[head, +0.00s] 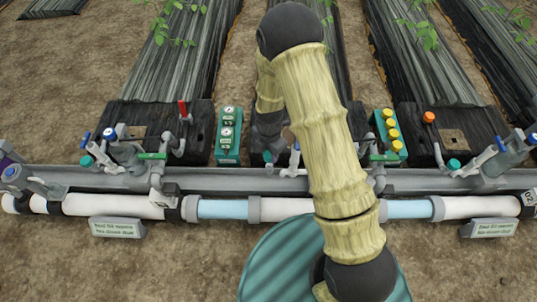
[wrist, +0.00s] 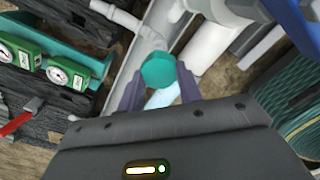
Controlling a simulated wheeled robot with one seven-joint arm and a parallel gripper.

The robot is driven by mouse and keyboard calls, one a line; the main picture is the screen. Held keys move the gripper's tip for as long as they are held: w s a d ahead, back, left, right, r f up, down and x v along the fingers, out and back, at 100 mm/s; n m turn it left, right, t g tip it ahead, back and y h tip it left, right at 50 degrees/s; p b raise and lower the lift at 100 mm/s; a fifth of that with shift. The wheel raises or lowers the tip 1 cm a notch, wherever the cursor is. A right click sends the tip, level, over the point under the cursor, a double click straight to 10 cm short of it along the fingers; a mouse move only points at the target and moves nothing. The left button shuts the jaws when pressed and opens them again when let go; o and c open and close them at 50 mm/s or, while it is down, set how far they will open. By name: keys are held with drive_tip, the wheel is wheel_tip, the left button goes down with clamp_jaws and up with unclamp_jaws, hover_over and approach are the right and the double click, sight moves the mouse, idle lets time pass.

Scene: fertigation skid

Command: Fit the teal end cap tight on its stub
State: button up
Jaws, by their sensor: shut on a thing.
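The teal end cap (wrist: 159,71) is held between the two fingertips of my gripper (wrist: 160,78) in the wrist view. Its round teal face shows, and the fingers press on it from both sides. A grey pipe and a white pipe lie behind it. I cannot tell whether the cap touches a stub, as the stub is hidden or not clear. In the head view my arm covers most of the gripper and the held cap.
A teal box with gauges (head: 228,135) and a teal box with yellow knobs (head: 389,135) stand behind the grey rail (head: 235,179). A red-handled valve (head: 183,110) is at left. White-and-blue pipe (head: 222,209) runs in front. A ribbed teal round thing (head: 275,262) lies nearer.

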sight(269, 165)
drive_tip(key=n+b, duration=0.2)
drive_tip(key=n, duration=0.1)
drive_tip(key=shift+f, duration=0.3)
drive_tip(key=shift+f+b, duration=0.4)
drive_tip(key=shift+f, duration=0.85)
drive_tip(key=shift+f+p, duration=0.3)
drive_tip(key=shift+f, duration=0.95)
drive_tip(key=o, duration=0.7)
drive_tip(key=shift+f, duration=0.3)
